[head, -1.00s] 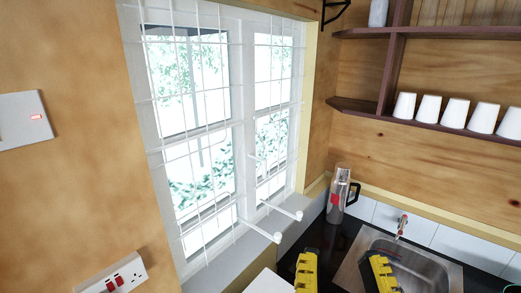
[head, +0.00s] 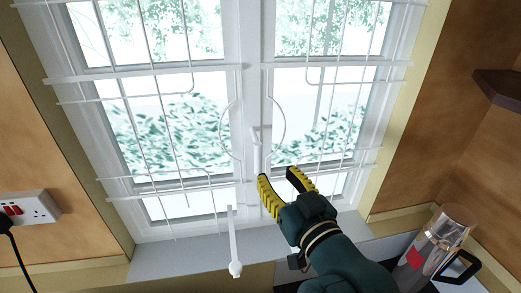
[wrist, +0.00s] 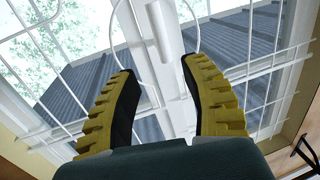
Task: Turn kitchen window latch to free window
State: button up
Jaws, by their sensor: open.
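The white window (head: 252,60) has two sashes meeting at a central post, with a white wire grille in front. A slim white upright handle, seemingly the latch (head: 256,145), sits on the central post inside the round gap in the grille. In the wrist view a white upright piece, seemingly the same latch (wrist: 163,28), stands beyond the fingertips. My gripper (head: 278,176) has yellow ribbed fingers and is just below and right of the latch. In the wrist view my gripper (wrist: 158,68) is open, with nothing between its fingers. I cannot tell whether it touches the grille.
A white window stay (head: 233,240) with a round knob sticks out below the grille, left of my gripper. A socket (head: 25,207) is on the left wall, and a shelf (head: 500,88) on the right wall.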

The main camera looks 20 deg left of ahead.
aim_at(259, 156)
jog(key=p+x, duration=0.1)
jog(key=x, duration=0.3)
jog(key=p+x, duration=0.1)
jog(key=x, duration=0.4)
jog(key=shift+s+a, duration=0.2)
jog(key=shift+a, duration=0.05)
jog(key=shift+w+a+f, duration=0.1)
jog(key=shift+w+a, duration=0.15)
jog(key=shift+w, duration=0.1)
grip_shut()
